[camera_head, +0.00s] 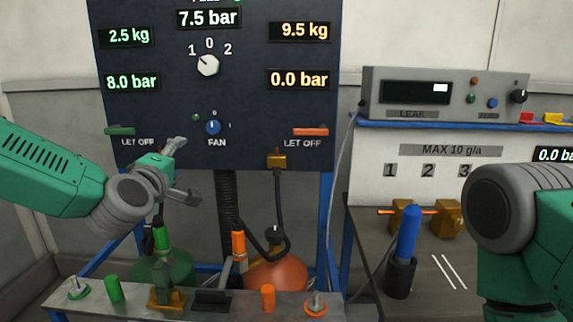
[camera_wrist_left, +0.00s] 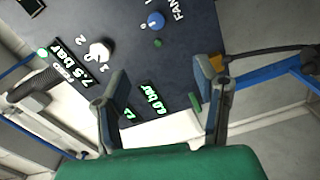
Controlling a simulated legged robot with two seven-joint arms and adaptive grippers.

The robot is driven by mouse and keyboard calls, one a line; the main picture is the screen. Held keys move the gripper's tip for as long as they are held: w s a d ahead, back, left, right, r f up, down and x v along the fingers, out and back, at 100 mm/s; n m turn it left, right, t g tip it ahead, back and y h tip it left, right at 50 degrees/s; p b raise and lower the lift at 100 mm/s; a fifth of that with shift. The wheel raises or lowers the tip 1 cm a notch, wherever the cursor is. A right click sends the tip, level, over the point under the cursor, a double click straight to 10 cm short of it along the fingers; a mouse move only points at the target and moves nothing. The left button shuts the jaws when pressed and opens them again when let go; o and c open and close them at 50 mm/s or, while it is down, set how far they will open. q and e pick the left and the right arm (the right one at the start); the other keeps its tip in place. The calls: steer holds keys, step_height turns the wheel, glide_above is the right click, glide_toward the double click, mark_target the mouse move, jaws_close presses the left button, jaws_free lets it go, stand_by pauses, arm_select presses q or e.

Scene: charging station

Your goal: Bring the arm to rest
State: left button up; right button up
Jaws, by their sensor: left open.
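My left arm comes in from the left in the head view. Its gripper (camera_head: 182,168) is open in front of the lower left part of the dark control panel (camera_head: 255,100), just below and left of the blue FAN knob (camera_head: 213,127). In the left wrist view the two fingers of the left gripper (camera_wrist_left: 160,100) stand apart with nothing between them, and the panel lies beyond. My right arm shows at the right edge of the head view as a grey joint and green link; its gripper is out of the picture.
A metal bench (camera_head: 210,308) with green and orange fittings stands below the panel. A green tank (camera_head: 160,270) and an orange tank (camera_head: 275,272) are behind it. At right are a LEAK device (camera_head: 445,95) on a blue shelf and a blue-handled tool (camera_head: 408,232) in a black holder.

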arm_select(q)
steer(key=s+d+f+m+g+h, duration=0.1)
steer(key=s+f+m+g, duration=0.3)
steer(key=f, duration=0.6)
steer(key=s+d+f+m+g, duration=0.1)
steer(key=s+f, duration=0.6)
steer(key=f, duration=0.3)
steer(key=s+d+f+m+g+h, duration=0.1)
steer(key=s+f+m+g, duration=0.3)
steer(key=f, duration=0.6)
steer(key=s+a+f+m+g+y, duration=0.1)
steer(key=s+f, duration=0.4)
steer(key=s, duration=0.5)
steer(key=s+a+f+m+g, duration=0.3)
steer(key=s+a+f+g, duration=0.1)
steer(key=s, duration=0.6)
steer(key=s+a+f+m+g+y, duration=0.1)
steer(key=s+f, duration=0.4)
steer(key=s, duration=0.6)
steer(key=shift+a+f+m+g+y, duration=0.3)
steer(key=shift+a+m+g, duration=0.5)
steer(key=shift+g, duration=0.4)
steer(key=shift+s, duration=0.1)
